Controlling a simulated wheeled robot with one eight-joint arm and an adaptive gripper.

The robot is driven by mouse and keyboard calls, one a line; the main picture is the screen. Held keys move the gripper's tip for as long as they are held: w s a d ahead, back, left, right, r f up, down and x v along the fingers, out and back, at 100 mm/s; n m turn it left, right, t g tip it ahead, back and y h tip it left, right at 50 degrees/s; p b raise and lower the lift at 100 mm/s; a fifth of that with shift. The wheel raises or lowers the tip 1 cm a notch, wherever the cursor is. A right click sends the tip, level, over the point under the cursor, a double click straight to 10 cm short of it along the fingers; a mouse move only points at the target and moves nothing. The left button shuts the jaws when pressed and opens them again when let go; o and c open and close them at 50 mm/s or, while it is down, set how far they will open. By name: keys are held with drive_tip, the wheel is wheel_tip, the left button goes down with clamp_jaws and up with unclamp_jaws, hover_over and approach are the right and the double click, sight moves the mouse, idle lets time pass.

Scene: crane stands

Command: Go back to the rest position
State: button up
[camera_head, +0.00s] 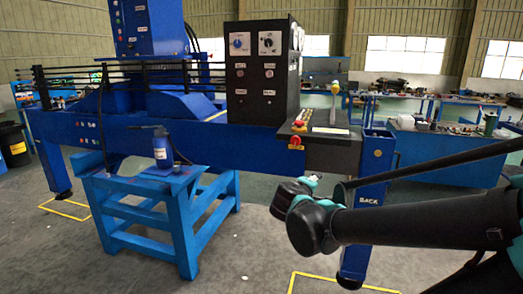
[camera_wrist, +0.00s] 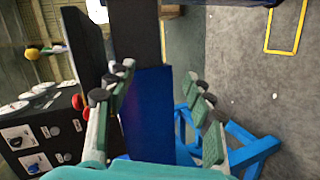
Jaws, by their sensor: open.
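My gripper (camera_wrist: 158,78) is open in the wrist view. Its two green-padded fingers stand well apart with nothing between them. Beyond the fingers is the blue beam (camera_wrist: 148,120) of the crane stand. In the head view my dark arm reaches in from the right, and its bulky joint is in front of the stand's right end. A small light tip shows above that joint, but the fingers cannot be made out there. The control box (camera_head: 262,75) and the sloping panel (camera_head: 322,130) with a yellow-topped lever (camera_head: 335,89) are behind and above the arm.
A blue bench (camera_head: 150,188) with a blue bottle (camera_head: 162,148) stands at the left. The stand's leg marked BACK (camera_head: 368,200) is close beside my arm. Another blue workbench (camera_head: 440,155) is at the right. Open grey floor lies in front.

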drive_tip(key=s+d+f+m+g+y, duration=0.1)
drive_tip(key=s+d+f+m+g, duration=0.2)
drive_tip(key=f, duration=0.4)
drive_tip(key=s+d+f+m+g+y, duration=0.1)
drive_tip(key=s+d+f+m+g, duration=0.1)
drive_tip(key=s+f, duration=0.3)
drive_tip(key=s+a+f+m+g+y, duration=0.3)
drive_tip(key=s+a+f+m+y, duration=0.1)
drive_tip(key=s+f, duration=0.3)
wheel_tip(320, 180, down, 2)
drive_tip(key=shift+a+f+m+y, duration=0.25)
drive_tip(key=shift+a+m+y, duration=0.05)
drive_tip(key=shift+a+y, duration=0.1)
drive_tip(key=shift+s, duration=0.1)
